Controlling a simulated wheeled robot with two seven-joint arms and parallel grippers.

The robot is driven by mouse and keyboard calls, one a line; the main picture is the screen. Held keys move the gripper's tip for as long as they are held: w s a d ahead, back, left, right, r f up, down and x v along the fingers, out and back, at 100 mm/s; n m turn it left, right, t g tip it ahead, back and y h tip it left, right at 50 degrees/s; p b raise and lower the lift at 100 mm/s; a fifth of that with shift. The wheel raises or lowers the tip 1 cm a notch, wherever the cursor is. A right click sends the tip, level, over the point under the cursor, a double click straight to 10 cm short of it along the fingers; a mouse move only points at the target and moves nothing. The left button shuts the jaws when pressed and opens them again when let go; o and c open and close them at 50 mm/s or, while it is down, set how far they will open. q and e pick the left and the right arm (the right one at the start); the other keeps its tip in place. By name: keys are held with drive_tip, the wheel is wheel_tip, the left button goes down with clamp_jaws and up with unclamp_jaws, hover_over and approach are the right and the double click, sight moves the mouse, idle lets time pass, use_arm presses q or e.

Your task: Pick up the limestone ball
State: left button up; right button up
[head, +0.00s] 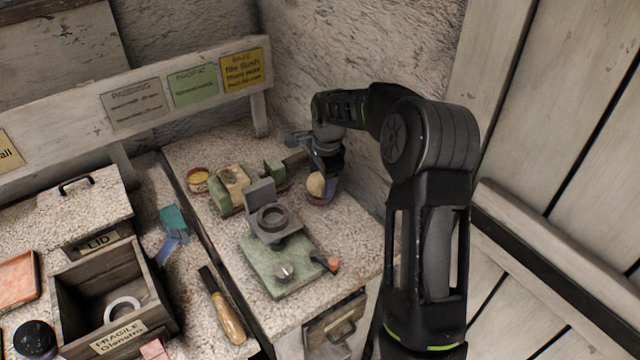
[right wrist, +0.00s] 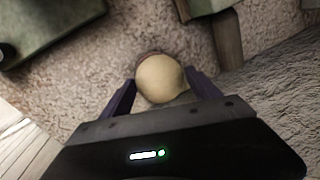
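The pale cream ball (head: 316,184), which I take for the limestone ball, is at the back right of the bench near the rough wall. My right gripper (head: 325,180) is lowered over it with purple fingers. In the right wrist view the ball (right wrist: 160,78) lies between the two fingertips (right wrist: 161,86), one on each side. The gaps are too small to tell whether the fingers press on it. A thin brownish edge shows behind the ball; what it rests on is mostly hidden. My left gripper is not in view.
A green-based stand (head: 282,262) with a dark ring is in front of the ball. Greenish blocks (head: 233,180) are to its left. A wooden box (head: 108,290), a lid (head: 70,208) and a wooden-handled tool (head: 226,318) lie further left. The wall (head: 365,50) is close behind.

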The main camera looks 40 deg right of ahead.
clamp_jaws()
idle(0.6)
drive_tip(key=shift+r, duration=0.1)
wheel_tip(320, 180, up, 9)
drive_tip(key=shift+w+r+b, duration=0.1)
drive_tip(key=shift+b, duration=0.5)
drive_tip(key=shift+r, duration=0.4)
